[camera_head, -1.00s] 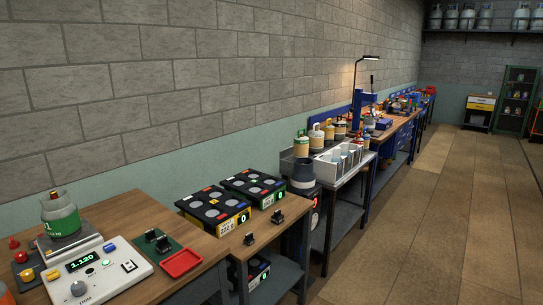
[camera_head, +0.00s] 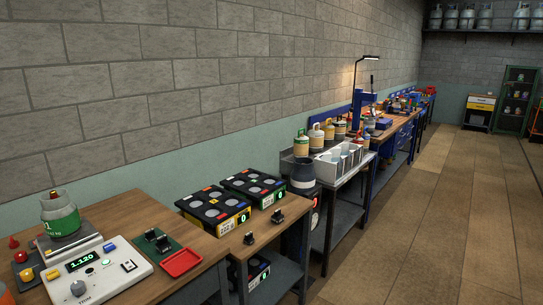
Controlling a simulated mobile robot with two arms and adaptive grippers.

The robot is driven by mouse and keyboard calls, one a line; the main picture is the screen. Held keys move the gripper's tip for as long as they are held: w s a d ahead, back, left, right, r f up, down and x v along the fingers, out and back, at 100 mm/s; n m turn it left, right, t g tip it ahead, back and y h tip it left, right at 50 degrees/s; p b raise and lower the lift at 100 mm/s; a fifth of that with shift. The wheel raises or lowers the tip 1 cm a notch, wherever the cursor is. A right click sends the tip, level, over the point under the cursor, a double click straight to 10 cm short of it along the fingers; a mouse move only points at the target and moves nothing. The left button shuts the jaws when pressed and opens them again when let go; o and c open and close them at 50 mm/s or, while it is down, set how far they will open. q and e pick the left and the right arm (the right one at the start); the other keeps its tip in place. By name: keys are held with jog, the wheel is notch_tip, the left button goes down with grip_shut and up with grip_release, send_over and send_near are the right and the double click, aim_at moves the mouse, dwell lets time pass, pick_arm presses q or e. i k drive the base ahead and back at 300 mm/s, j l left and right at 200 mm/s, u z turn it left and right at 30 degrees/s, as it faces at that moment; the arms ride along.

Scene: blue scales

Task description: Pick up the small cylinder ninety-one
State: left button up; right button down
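A small grey cylinder with a green band (camera_head: 60,215) stands upright on a scale plate (camera_head: 75,243) at the left end of the near bench. The band shows a "1" at its left edge; the rest of the number is turned out of view. The control box (camera_head: 95,270) in front of it has a display reading 1.120. Several cream and orange cylinders (camera_head: 301,146) stand on the bench further back; their labels are too small to read. Neither of my grippers is in view.
A red tray (camera_head: 181,262) and a green pad with a black clamp (camera_head: 157,240) lie right of the control box. Two black racks with round wells (camera_head: 214,206) stand further right. A white divided bin (camera_head: 340,163) is beyond. The floor (camera_head: 440,240) on the right is clear.

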aim_at(60, 217)
jog(key=k+j+u, duration=0.1)
jog(key=u, duration=1.1)
